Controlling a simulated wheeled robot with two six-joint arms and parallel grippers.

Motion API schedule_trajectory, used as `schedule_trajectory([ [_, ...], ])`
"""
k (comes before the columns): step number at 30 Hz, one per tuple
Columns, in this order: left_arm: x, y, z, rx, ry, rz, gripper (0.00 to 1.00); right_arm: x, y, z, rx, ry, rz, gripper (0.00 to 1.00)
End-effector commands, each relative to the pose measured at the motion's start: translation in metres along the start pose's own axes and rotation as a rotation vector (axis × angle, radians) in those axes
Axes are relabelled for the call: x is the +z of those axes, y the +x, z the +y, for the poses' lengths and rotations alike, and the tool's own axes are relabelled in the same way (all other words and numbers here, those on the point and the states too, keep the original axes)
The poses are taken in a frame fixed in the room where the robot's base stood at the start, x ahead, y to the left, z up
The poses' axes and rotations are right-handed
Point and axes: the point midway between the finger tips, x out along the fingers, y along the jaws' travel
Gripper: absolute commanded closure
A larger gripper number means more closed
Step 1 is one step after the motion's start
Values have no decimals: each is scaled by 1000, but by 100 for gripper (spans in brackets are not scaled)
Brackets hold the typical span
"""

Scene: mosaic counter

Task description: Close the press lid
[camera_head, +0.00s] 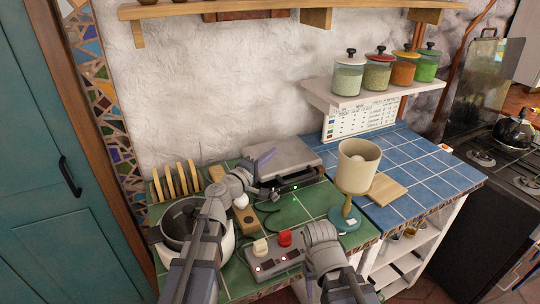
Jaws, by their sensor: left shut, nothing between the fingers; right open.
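The press (282,158) stands at the back of the green-tiled counter, against the wall. Its flat grey lid faces up, and a dark front part with a bar shows below it. I cannot tell exactly how far the lid is open.
A grey control box (272,262) with a red and a cream knob sits in front. A pot (182,222) and a plate rack (176,181) stand left. A beige cup on a stand (357,166) is to the right, near a wooden board (386,189). A shelf (352,103) holds several jars.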

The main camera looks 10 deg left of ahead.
Motion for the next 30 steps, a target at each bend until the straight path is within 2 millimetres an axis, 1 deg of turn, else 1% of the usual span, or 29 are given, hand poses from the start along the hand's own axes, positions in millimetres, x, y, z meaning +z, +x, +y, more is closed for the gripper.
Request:
schedule_trajectory([
  [5,0,0,2,0,0,0,100,0,-2,0,0,0,0,50],
  [11,-1,1,15,0,0,0,100,1,-15,1,0,0,0,50],
  [17,-4,2,40,0,0,0,100,2,-40,4,0,0,0,50],
  [24,-7,4,77,0,0,0,100,4,-77,7,0,0,0,50],
  [27,-8,4,90,0,0,0,100,5,-90,9,0,0,0,50],
  [30,-9,5,97,0,0,0,100,6,-97,9,0,0,0,50],
])
